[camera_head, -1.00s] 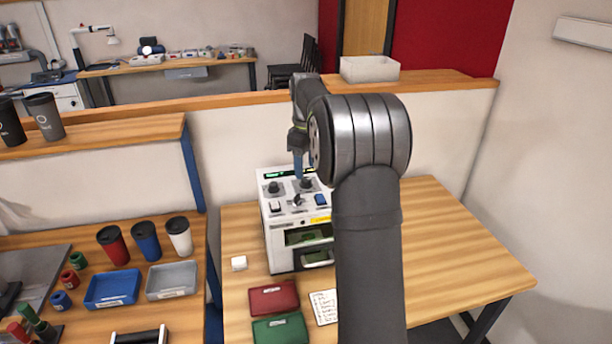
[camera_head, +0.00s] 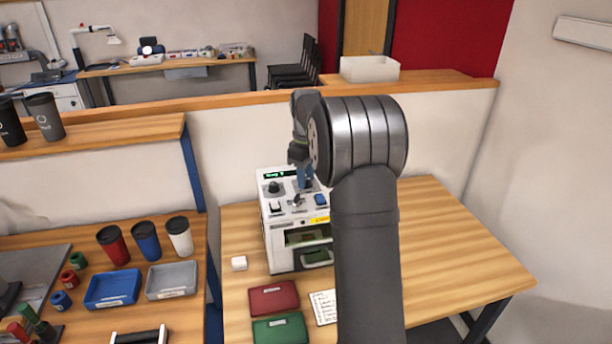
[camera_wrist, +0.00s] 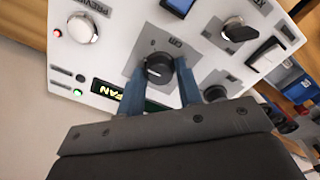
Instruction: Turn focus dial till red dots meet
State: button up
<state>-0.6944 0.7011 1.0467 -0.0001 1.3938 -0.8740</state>
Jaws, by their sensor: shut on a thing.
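The white laser marker (camera_head: 283,250) stands on the wooden table, with its controls on the top panel. My gripper (camera_wrist: 160,72) is shut on a round black dial (camera_wrist: 158,68), one blue finger on each side of it. The dial's label is too small to read, so I cannot tell that it is the focus dial. In the head view my gripper (camera_head: 304,184) is at the right of the two upper dials and hides most of it. The left black dial (camera_head: 275,187) is free. I cannot make out red dots; the machine's front window (camera_head: 305,237) looks dark green.
A red tray (camera_head: 274,298) and green tray (camera_head: 281,330) lie in front. The table's right side is clear.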

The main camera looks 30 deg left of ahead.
jog(key=m, duration=0.4)
jog(key=shift+m, duration=2.4)
jog(key=o, duration=1)
notch_tip(320, 180, up, 18)
jog(key=shift+f, duration=0.25)
notch_tip(320, 180, down, 18)
jog(key=shift+r, duration=0.25)
